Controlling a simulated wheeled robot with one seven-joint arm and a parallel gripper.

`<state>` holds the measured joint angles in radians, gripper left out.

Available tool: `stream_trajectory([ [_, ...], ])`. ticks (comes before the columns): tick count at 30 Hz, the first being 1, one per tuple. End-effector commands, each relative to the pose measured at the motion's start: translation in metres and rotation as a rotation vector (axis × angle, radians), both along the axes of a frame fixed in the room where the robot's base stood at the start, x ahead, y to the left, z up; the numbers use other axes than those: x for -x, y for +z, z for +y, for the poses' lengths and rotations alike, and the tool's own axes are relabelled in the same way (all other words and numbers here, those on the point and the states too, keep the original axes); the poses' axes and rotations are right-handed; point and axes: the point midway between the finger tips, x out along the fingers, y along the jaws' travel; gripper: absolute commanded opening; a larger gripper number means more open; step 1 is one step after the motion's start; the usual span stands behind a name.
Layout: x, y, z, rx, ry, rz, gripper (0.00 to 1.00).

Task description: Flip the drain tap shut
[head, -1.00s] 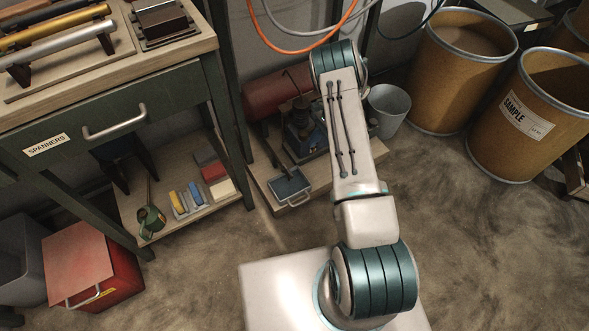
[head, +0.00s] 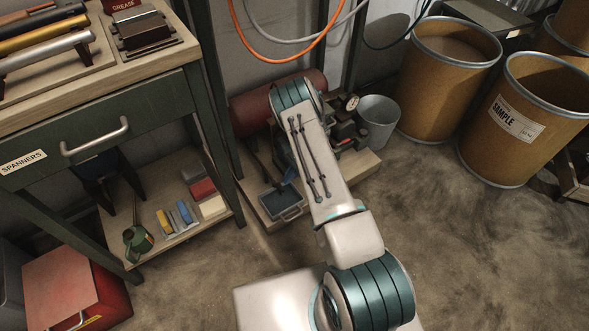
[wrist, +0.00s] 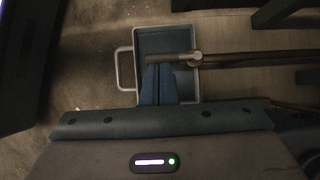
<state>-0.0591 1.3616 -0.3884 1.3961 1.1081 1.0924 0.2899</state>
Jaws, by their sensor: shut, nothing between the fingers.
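The drain tap (wrist: 170,58) shows in the wrist view as a short dark bar with a pale round fitting at its right end. It is in line with a brown pipe (wrist: 260,59) running off to the right. It lies above a blue-lined tray (wrist: 165,37) with a grey rim and a loop handle. My gripper (wrist: 158,68) is shut and empty, its blue fingertips at the tap's lower side. I cannot tell whether they touch it. In the head view my arm hides the tap; the tray (head: 284,206) and the gripper (head: 290,173) show beside the arm.
A red tank (head: 262,107) and machinery stand on a low wooden base (head: 362,165) behind my arm. A grey bucket (head: 378,122) and cardboard drums (head: 447,85) stand to the right. The spanner bench (head: 90,135) is to the left. Open floor lies at the lower right.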

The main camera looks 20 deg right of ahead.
Motion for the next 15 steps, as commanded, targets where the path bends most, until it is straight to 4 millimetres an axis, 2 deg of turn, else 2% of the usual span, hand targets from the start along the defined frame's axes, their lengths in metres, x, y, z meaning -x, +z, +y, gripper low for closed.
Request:
stream_trajectory([
  [1, 0.0013, -0.0074, 0.0033, 0.001, 0.001, 0.000, 0.00],
  [4, 0.0028, -0.0130, 0.0072, 0.001, 0.001, 0.000, 0.00],
  [15, 0.0032, -0.0151, 0.0095, 0.000, 0.000, 0.000, 0.00],
])
